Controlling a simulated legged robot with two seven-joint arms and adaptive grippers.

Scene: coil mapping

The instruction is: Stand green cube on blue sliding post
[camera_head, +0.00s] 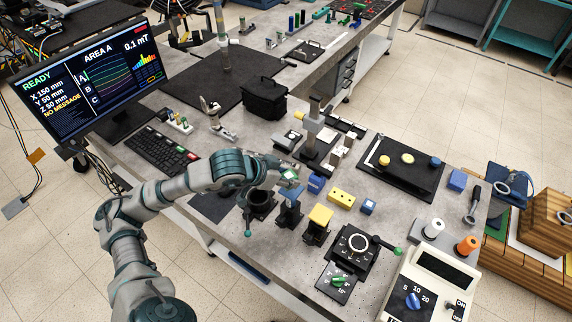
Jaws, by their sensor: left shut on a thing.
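My left gripper (287,170) reaches in from the left over the grey bench and is shut on the green cube (290,176). Only part of the cube shows, with a pale top, because the fingers cover some of it. The blue sliding post (291,205) stands upright on a dark base just below the cube. I cannot tell whether the cube touches the post's top. My right gripper is not in view.
A blue block (316,184) and a yellow block (341,197) lie close behind. A dial stage (354,250) stands in front.

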